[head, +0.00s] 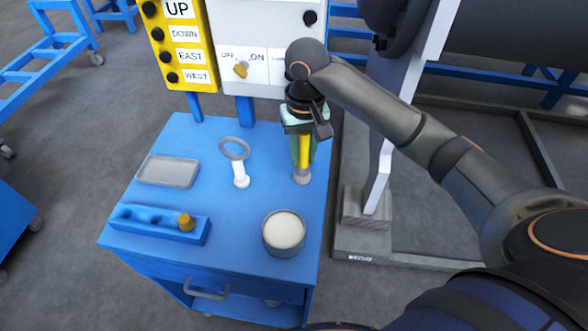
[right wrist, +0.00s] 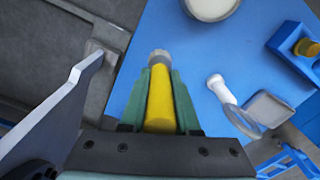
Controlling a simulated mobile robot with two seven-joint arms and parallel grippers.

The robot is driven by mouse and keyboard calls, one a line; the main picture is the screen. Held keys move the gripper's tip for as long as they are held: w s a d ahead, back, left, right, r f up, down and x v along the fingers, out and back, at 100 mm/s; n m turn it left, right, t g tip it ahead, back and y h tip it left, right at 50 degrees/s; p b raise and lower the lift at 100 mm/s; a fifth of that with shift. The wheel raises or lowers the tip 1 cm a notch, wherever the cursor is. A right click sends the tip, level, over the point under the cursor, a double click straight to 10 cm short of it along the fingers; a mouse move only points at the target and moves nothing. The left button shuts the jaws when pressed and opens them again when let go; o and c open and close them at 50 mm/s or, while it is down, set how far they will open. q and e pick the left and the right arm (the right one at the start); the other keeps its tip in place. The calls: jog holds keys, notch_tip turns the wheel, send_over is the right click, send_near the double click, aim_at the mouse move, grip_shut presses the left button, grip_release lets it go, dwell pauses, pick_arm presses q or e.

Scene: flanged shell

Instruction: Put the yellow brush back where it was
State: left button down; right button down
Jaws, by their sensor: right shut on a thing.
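The yellow brush (head: 304,153) hangs upright with its grey bristle end down, over the right back part of the blue cart top (head: 262,190). My right gripper (head: 303,142) is shut on its yellow handle. In the right wrist view the brush (right wrist: 160,98) lies between the two green fingers of the gripper (right wrist: 159,92), bristles pointing away from the palm. I cannot tell whether the bristles touch the cart top. The upper handle is hidden by the gripper. My left gripper is not in view.
A round tin with pale contents (head: 284,233) stands at the front right. A white-handled magnifier (head: 240,176), a grey tray (head: 168,171) and a blue holed block (head: 150,219) holding a brass-coloured piece (head: 186,222) are left. Control panels (head: 262,50) rise behind. A pale upright (head: 382,165) is right.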

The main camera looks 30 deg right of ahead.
jog(key=shift+w+a+f, duration=0.3)
jog(key=shift+f, duration=0.15)
jog(key=shift+w+a+f, duration=0.25)
jog(key=shift+f, duration=0.2)
notch_tip(320, 180, down, 4)
jog(key=shift+w+a+r+b, duration=0.1)
jog(key=shift+w+r+b, duration=0.1)
jog(key=shift+b, duration=0.15)
jog(key=c, duration=0.6)
grip_release()
jog(key=shift+c, duration=0.2)
jog(key=shift+r, duration=0.1)
notch_tip(320, 180, up, 12)
jog(key=p, duration=0.3)
jog(key=shift+s, duration=0.1)
